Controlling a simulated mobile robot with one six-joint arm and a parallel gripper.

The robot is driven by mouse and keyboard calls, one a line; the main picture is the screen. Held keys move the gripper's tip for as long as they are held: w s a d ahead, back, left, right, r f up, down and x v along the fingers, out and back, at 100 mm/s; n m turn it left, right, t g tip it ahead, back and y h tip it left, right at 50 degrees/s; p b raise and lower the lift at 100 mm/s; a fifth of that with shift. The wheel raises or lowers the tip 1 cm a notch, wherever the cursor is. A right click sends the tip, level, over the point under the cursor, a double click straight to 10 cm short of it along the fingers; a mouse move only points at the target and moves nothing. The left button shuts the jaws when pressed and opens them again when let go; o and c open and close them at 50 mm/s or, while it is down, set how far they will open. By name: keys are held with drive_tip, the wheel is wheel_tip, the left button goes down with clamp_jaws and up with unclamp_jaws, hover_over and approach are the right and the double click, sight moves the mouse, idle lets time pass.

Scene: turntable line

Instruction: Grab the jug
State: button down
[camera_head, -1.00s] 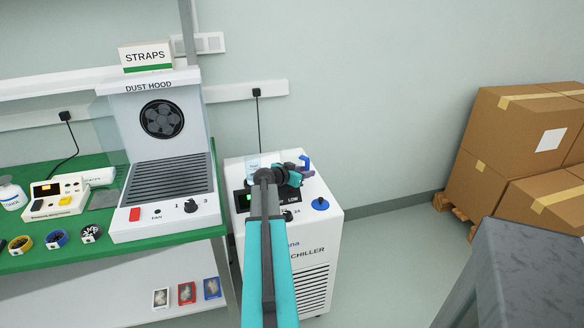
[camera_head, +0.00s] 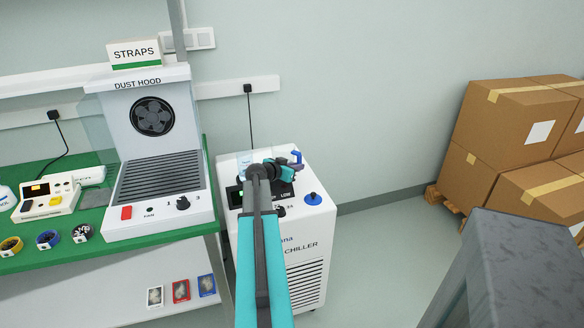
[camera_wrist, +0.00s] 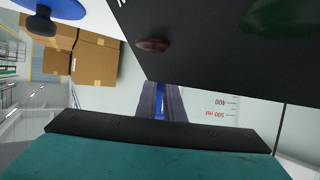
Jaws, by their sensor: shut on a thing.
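The jug is clear, with red volume marks on its wall (camera_wrist: 225,112) in the wrist view. Its blue handle (camera_wrist: 159,104) lies between the two fingers of my gripper (camera_wrist: 160,106), which are shut on it. In the head view the blue handle (camera_head: 297,156) shows just beyond my gripper (camera_head: 291,169), above the chiller (camera_head: 301,225). My arm and wrist hide much of the jug there. I cannot tell whether its base touches the chiller.
The chiller has a blue knob (camera_head: 313,198) on its sloped front. A dust hood (camera_head: 163,180) stands on the green bench (camera_head: 25,260) to the left. Cardboard boxes (camera_head: 515,125) are stacked at the right. A grey surface (camera_head: 525,250) is at the front right. Open floor lies between.

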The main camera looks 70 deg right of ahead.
drive_tip(key=shift+s+r, duration=0.1)
drive_tip(key=shift+r, duration=0.1)
wheel_tip(320, 180, up, 9)
drive_tip(key=b, duration=0.1)
drive_tip(key=shift+r, duration=0.15)
idle(1.1)
drive_tip(key=shift+r, duration=0.1)
idle(0.6)
